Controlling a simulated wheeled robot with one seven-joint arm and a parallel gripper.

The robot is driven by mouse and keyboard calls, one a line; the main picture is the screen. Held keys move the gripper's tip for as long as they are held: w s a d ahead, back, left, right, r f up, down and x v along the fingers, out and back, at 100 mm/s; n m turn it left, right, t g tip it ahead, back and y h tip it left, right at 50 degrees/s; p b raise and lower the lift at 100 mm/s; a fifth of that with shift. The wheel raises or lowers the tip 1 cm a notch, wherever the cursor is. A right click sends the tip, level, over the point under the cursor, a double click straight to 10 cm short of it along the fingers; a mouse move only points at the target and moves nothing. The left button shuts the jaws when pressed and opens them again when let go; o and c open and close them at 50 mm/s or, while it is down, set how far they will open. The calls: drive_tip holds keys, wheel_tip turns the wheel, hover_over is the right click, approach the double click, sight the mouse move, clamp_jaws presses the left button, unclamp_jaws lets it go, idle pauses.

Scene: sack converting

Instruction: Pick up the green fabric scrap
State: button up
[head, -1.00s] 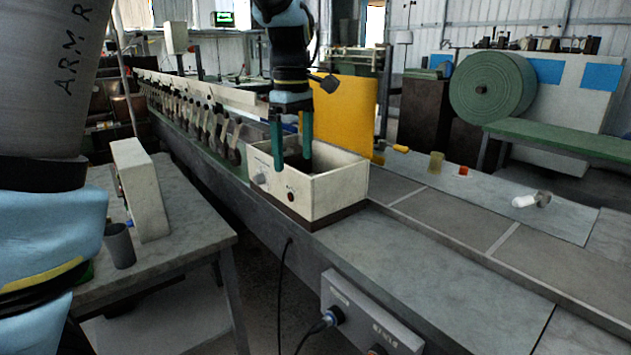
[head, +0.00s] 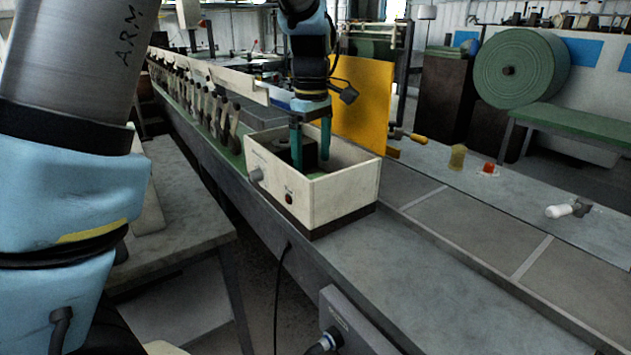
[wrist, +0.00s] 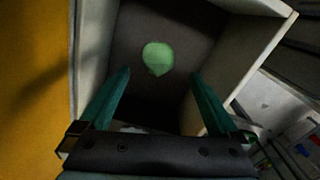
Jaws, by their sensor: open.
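The green fabric scrap (wrist: 158,57) shows in the wrist view as a small pale green rounded piece on the dark floor of the open cream box (head: 345,187). My gripper (head: 310,158) points down into the box in the head view. In the wrist view its two teal fingers (wrist: 160,75) are apart, with nothing between them. The scrap lies beyond the fingertips, roughly centred between them and apart from both.
The box stands on a long grey bench (head: 420,255). A yellow panel (head: 362,100) rises close behind it. An amber cup (head: 457,157), a red piece (head: 489,168) and a white cylinder (head: 559,211) lie to the right.

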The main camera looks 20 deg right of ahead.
sight(312, 174)
drive_tip(key=shift+w+f+p, duration=0.2)
drive_tip(key=shift+f+p, duration=0.8)
drive_tip(key=shift+f, duration=1.65)
drive_tip(key=c, duration=1.4)
